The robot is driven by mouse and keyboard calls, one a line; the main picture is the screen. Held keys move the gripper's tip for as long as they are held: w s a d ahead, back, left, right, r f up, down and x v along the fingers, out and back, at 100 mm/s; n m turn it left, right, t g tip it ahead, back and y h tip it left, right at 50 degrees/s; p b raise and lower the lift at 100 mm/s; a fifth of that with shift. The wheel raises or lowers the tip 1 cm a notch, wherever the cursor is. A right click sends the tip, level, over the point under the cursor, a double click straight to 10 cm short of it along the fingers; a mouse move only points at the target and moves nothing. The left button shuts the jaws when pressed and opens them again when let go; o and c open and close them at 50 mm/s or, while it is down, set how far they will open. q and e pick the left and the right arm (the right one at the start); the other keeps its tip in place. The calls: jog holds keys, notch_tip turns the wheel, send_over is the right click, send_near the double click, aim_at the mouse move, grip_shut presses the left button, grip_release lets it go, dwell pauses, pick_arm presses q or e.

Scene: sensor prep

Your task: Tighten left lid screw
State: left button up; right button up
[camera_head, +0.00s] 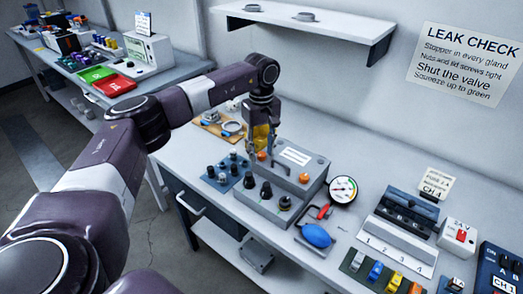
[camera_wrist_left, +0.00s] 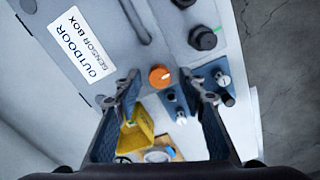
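The grey sensor box (camera_head: 315,165) stands on the bench with a white label on its lid, which reads "OUTDOOR SENSOR BOX" in the left wrist view (camera_wrist_left: 48,28). An orange lid screw (camera_head: 262,156) is at the lid's left end, and another orange screw (camera_head: 304,178) is nearer the front right. My left gripper (camera_head: 260,150) points down at the left screw. In the left wrist view its fingers are apart, and an orange screw (camera_wrist_left: 160,76) shows in the gap just beyond the fingertips. Contact cannot be told. My right gripper is not in view.
Black glands (camera_head: 267,190) stick out along the box's front. A blue plate with black plugs (camera_head: 215,173) lies left of it. A gauge (camera_head: 343,189) and blue squeeze bulb (camera_head: 317,235) are to the right. A shelf (camera_head: 310,25) hangs above the bench.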

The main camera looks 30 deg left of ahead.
aim_at(261, 154)
pick_arm(q)
jog(key=shift+r, duration=0.1)
notch_tip(261, 154, up, 12)
dwell(0.5)
dwell(0.5)
